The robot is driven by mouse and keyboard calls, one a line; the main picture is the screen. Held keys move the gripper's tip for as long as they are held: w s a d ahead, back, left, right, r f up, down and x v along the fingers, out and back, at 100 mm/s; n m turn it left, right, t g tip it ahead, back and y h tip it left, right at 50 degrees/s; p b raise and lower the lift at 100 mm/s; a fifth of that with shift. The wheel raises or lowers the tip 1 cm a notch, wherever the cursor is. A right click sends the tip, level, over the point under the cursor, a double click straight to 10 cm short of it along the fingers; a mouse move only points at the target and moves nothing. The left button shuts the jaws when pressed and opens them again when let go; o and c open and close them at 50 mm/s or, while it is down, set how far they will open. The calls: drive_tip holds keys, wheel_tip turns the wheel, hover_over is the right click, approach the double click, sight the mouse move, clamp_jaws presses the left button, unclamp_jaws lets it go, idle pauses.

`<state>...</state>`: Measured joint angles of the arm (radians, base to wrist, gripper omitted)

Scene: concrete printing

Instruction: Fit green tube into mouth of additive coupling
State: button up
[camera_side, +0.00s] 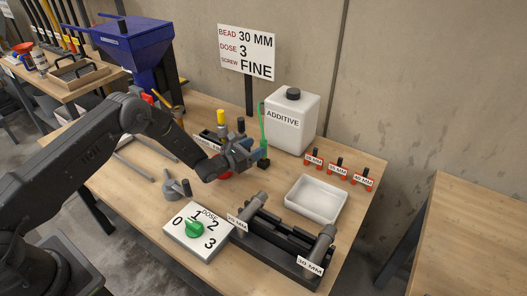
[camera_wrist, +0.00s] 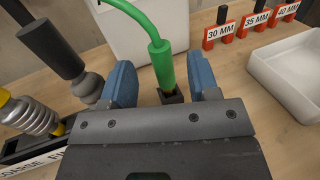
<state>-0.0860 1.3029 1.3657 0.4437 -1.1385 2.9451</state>
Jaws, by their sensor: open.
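The green tube (camera_side: 262,125) arches from beside the white additive jug (camera_side: 291,121) down toward a small black block (camera_side: 263,163). In the wrist view the tube's thicker end (camera_wrist: 161,63) stands nearly upright, with its lower tip in or at the black square holder (camera_wrist: 172,97). My gripper (camera_side: 250,153) is open beside the tube. In the wrist view its blue fingers (camera_wrist: 161,78) lie on either side of the tube's end, with gaps on both sides. I cannot pick out the additive coupling for sure; my gripper and arm hide part of the table.
Screws stand in a labelled rack (camera_wrist: 22,150) at the left of the wrist view. A white tray (camera_side: 316,201), red labelled holders (camera_side: 337,170), a dose dial (camera_side: 196,230) and a black nozzle rack (camera_side: 270,243) surround the work. A blue hopper (camera_side: 130,45) stands behind.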

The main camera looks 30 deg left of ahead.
sight(261, 144)
drive_tip(key=shift+x, duration=2.25)
clamp_jaws()
drive_tip(key=shift+r, duration=0.1)
